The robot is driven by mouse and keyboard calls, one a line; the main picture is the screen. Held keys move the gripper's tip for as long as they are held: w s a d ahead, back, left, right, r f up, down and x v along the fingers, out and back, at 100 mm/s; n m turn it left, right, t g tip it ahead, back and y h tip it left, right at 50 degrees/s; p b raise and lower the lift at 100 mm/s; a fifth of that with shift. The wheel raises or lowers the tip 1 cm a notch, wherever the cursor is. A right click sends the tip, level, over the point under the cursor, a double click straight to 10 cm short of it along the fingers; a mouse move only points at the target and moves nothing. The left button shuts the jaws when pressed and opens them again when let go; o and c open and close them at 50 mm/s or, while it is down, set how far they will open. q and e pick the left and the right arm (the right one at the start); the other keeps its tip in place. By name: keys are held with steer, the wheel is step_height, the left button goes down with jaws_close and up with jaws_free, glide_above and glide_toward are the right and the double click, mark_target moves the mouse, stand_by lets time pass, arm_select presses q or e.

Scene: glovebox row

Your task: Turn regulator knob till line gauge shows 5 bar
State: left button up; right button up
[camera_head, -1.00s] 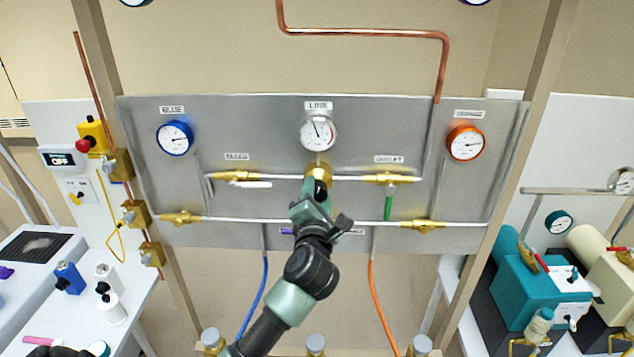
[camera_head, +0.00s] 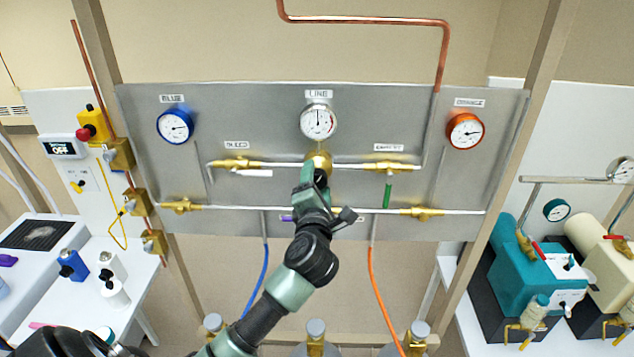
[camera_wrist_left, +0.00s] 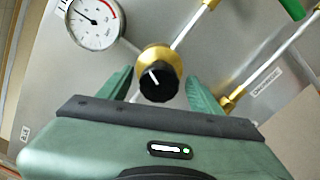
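The regulator knob is black with a white mark, on a brass body (camera_head: 318,160) in the panel's middle. In the left wrist view the knob (camera_wrist_left: 158,83) sits between my left gripper's fingers (camera_wrist_left: 160,90), with a narrow gap showing on each side. The left gripper (camera_head: 315,176) is open around the knob; the white mark points up and left. The line gauge (camera_head: 319,122) is white-faced, above the knob; its needle points about straight up in the head view. It also shows in the left wrist view (camera_wrist_left: 93,22); its numbers are too small to read. My right gripper is not in view.
The grey panel (camera_head: 250,110) also carries a blue gauge (camera_head: 175,126), an orange gauge (camera_head: 465,131), and pipes with brass valves. A green-handled valve (camera_head: 387,195) is right of the knob. Blue and orange hoses hang below. Side benches hold bottles and teal equipment.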

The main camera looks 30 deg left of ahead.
arm_select(q)
steer(key=b+v, duration=0.2)
steer(key=v, duration=0.5)
steer(key=shift+s+d+b, duration=0.25)
steer(key=shift+s+b, duration=0.05)
steer(key=shift+b, duration=0.05)
stand_by(0.4)
